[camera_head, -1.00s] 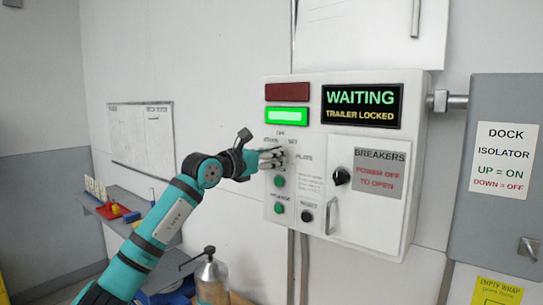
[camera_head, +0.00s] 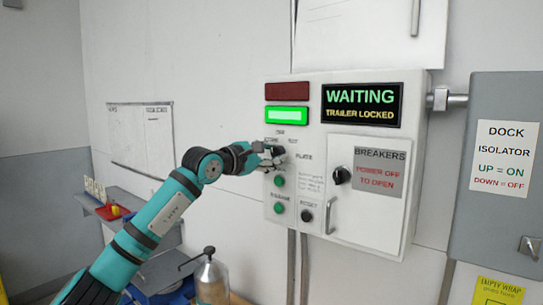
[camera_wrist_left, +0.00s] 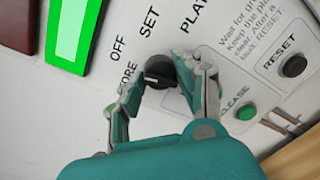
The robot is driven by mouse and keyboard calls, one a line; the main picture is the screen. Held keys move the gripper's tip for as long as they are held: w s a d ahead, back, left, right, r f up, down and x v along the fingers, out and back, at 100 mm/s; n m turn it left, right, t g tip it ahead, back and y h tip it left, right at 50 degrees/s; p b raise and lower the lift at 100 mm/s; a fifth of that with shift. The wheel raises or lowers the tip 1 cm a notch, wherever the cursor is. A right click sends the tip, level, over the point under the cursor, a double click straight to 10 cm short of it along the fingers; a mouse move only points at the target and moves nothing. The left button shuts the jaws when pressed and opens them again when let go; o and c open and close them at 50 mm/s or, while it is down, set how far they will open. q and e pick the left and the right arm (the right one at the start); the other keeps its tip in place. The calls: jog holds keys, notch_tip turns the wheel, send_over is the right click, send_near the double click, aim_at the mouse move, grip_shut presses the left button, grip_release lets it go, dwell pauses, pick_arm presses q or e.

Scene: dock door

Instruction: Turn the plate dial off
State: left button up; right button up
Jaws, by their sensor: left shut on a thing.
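The plate dial is a round black knob (camera_wrist_left: 161,71) on the white control box (camera_head: 312,84), under the lit green lamp (camera_head: 287,116). In the left wrist view its pale mark points left, toward the lettering ending in "ORE", with OFF and SET printed above. My left gripper (camera_head: 270,158) is at the dial; in the left wrist view its two fingers (camera_wrist_left: 162,78) are closed on either side of it. In the head view the fingers partly hide the dial. My right gripper is not in view.
The display (camera_head: 362,104) reads WAITING, TRAILER LOCKED. The breaker door (camera_head: 368,215) is to the right, the grey isolator box (camera_head: 500,90) beyond. A metal bottle (camera_head: 211,275) stands below.

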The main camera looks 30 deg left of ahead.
pick_arm(q)
jog(key=shift+m, duration=1)
jog(key=o, duration=1.2)
jog(key=shift+c, duration=0.2)
jog(key=shift+s, duration=0.15)
jog(key=v, duration=1.1)
jog(key=shift+s, duration=0.4)
jog(key=shift+r, duration=0.1)
